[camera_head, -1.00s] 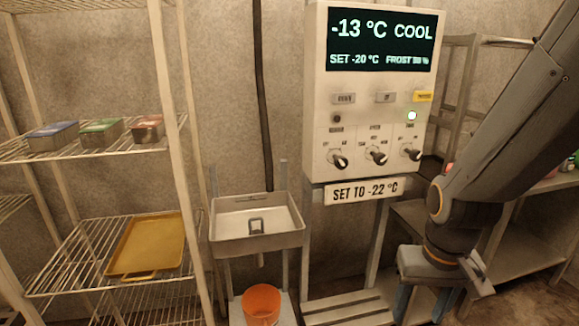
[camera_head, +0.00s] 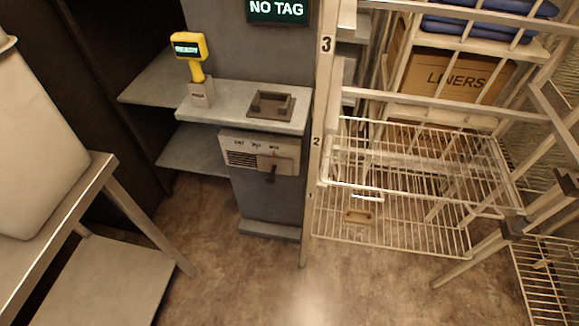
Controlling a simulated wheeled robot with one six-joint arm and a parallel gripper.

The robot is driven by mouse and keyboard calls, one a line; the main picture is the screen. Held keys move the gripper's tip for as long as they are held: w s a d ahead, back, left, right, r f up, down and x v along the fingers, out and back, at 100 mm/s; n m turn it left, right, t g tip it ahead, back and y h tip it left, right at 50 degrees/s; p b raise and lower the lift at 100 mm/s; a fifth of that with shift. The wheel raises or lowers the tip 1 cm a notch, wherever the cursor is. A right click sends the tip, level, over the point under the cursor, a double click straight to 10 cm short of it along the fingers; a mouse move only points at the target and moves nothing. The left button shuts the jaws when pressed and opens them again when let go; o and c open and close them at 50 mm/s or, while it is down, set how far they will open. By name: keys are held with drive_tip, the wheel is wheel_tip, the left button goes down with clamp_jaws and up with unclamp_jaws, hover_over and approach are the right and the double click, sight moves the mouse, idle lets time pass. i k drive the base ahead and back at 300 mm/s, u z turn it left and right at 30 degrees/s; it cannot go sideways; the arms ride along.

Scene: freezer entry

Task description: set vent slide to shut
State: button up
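The vent (camera_head: 240,158) is a pale panel with a slotted grille on the front of a grey pedestal, low in the middle of the view. Its slide plate (camera_head: 282,163) sits at the right of the panel, with a dark handle (camera_head: 270,174) hanging from it. Small labels run along the top of the panel, too small to read surely. The handle is below the rightmost label, and grille slots show at the left. My gripper is not in view.
A counter (camera_head: 232,97) above the vent carries a yellow scanner (camera_head: 190,50) and a dark tray (camera_head: 270,105). A wire-basket rack (camera_head: 310,150) stands close at right, a metal table (camera_head: 60,205) at left. Floor (camera_head: 240,280) between them is clear.

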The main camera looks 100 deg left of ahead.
sight(273, 165)
drive_tip(key=z, duration=5.4)
drive_tip(key=k, duration=0.95)
drive_tip(key=z, duration=2.1)
